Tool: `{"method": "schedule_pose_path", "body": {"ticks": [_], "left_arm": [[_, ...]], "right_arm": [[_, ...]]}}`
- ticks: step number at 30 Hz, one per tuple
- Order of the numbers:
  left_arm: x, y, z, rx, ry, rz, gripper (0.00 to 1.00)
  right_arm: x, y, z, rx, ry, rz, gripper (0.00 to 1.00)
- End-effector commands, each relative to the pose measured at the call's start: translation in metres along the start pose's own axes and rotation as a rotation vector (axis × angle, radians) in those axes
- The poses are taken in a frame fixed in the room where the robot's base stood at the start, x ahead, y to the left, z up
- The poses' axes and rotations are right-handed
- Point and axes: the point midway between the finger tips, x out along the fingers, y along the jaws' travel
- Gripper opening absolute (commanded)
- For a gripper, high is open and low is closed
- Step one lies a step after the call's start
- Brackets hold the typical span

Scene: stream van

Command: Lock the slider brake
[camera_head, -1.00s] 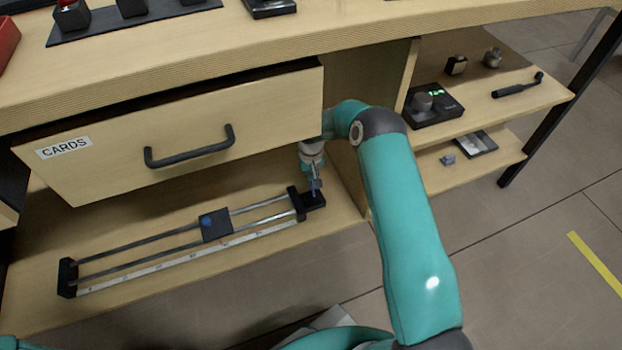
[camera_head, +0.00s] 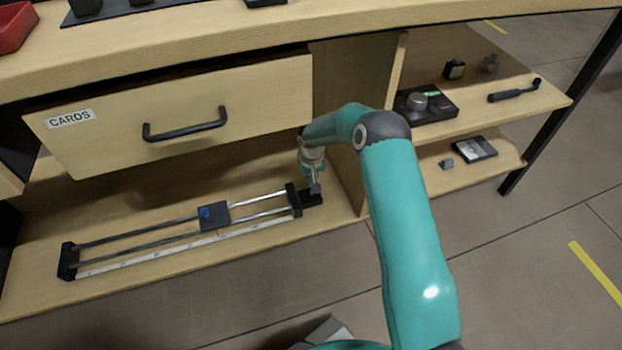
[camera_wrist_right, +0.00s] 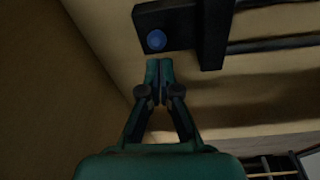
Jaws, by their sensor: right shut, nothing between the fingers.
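The slider lies on the lower shelf, with two rails (camera_head: 150,236) between dark end blocks. Its dark carriage (camera_head: 214,219) has a blue spot on top and sits partway along the rails. The dark right end block (camera_head: 312,198) carries a round blue knob, which shows in the right wrist view (camera_wrist_right: 156,40). My right gripper (camera_head: 316,189) is over this end block and hides the knob in the head view. In the wrist view the right gripper (camera_wrist_right: 159,64) is shut and empty, its tips just short of the knob; contact cannot be told. My left gripper is out of view.
A drawer labelled CARDS (camera_head: 90,150) juts out above the slider, with a black handle (camera_head: 185,127). An upright panel (camera_head: 343,140) stands close to my right gripper. Shelves to the right hold a black device with a knob (camera_head: 427,107) and small items.

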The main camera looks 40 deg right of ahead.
Motion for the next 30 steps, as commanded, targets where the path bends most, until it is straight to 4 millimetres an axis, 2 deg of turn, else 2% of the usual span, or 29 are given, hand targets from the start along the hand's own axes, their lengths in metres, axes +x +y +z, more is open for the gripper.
{"method": "schedule_pose_path", "body": {"ticks": [9,22,30], "left_arm": [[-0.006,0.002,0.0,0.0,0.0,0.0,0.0],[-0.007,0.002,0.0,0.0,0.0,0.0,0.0],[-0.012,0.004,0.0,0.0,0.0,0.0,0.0]], "right_arm": [[-0.013,0.003,-0.002,0.003,-0.001,0.0,0.0],[-0.014,0.004,-0.003,0.004,-0.001,0.001,0.0],[-0.023,0.016,-0.018,0.019,0.0,0.003,0.0]]}}
